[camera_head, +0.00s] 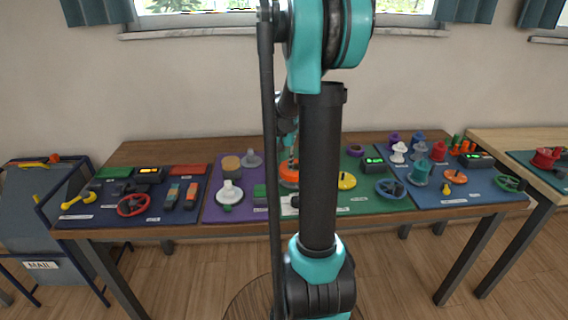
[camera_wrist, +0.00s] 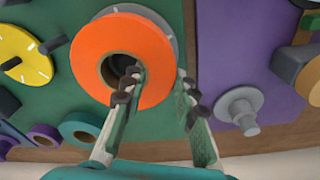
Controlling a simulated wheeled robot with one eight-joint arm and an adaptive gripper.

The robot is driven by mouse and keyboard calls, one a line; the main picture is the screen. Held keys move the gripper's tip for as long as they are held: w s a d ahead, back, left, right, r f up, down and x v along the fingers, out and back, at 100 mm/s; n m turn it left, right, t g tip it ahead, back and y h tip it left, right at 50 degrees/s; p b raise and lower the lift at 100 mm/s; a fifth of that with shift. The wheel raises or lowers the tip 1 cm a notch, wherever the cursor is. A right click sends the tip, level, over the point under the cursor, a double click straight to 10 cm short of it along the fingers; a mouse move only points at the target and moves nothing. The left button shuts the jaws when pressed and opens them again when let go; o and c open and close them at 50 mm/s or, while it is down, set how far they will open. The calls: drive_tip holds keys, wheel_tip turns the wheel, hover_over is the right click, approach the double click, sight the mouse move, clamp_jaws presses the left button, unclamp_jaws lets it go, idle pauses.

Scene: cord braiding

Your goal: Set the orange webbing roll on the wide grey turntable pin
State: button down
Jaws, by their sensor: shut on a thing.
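The orange webbing roll (camera_wrist: 122,55) is a flat ring with a dark centre hole. It also shows in the head view (camera_head: 289,180), partly behind my arm. My gripper (camera_wrist: 160,92) is shut on the roll's wall, one finger at the hole and the other outside the rim. The edge of a wide grey disc (camera_wrist: 158,14), which looks like the turntable, shows behind the roll over the green mat. Its pin is hidden, and I cannot tell whether the roll touches the disc.
A smaller grey disc with a pin (camera_wrist: 240,108) stands on the purple mat beside the roll. A yellow dial (camera_wrist: 22,55) and a teal ring (camera_wrist: 80,130) lie on the other side.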

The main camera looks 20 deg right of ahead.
drive_tip(key=shift+f, duration=0.25)
drive_tip(key=c, duration=1.1)
unclamp_jaws()
drive_tip(key=shift+r, duration=0.1)
drive_tip(key=shift+r, duration=3.9)
drive_tip(key=shift+s, duration=0.15)
